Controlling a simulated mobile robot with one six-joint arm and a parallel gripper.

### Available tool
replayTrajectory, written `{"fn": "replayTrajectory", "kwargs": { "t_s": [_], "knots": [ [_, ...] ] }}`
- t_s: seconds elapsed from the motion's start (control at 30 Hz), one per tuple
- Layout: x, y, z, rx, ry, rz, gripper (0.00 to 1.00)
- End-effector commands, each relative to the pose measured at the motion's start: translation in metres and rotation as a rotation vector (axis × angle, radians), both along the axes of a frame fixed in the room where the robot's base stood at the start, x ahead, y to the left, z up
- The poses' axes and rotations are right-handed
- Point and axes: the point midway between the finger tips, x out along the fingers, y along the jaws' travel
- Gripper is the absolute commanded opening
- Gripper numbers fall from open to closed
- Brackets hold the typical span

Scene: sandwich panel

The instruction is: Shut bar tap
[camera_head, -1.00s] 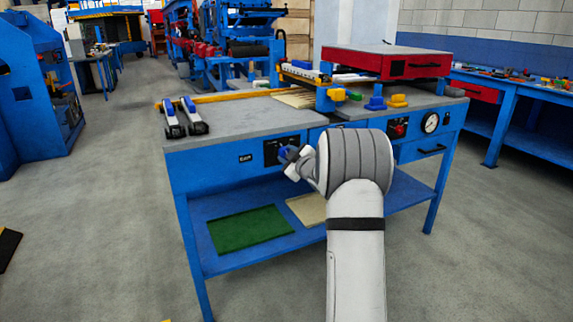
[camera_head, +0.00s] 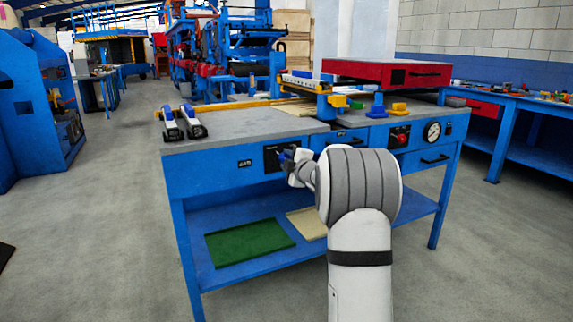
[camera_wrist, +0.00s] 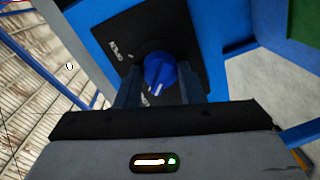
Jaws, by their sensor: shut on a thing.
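The bar tap is a blue knob (camera_wrist: 160,75) on a black plate (camera_wrist: 130,35) with white lettering, fixed to the blue front of the bench. The lettering near the knob reads like "OPEN". In the wrist view my gripper (camera_wrist: 160,92) has its two dark fingers on either side of the knob and is shut on it. In the head view my gripper (camera_head: 290,162) is at the black plate (camera_head: 280,155) on the bench front, and a bit of blue shows at its tip. My wrist hides part of the plate there.
The bench's grey top (camera_head: 240,122) carries two white-and-black clamp-like tools (camera_head: 183,122). A red box (camera_head: 385,73), a red button (camera_head: 399,137) and a gauge (camera_head: 432,132) are to the right. A green panel (camera_head: 250,242) lies on the lower shelf.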

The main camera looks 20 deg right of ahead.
Motion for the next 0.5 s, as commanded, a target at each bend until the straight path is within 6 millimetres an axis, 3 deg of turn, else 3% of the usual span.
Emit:
{"fn": "replayTrajectory", "kwargs": {
  "t_s": [0.37, 0.4, 0.5],
  "knots": [
    [0.0006, 0.0015, 0.001, -0.006, -0.002, 0.003, 0.12],
    [0.0006, 0.0015, 0.001, -0.006, -0.002, 0.003, 0.38],
    [0.0005, 0.0012, 0.0008, -0.005, -0.001, 0.002, 0.46]
  ]
}}
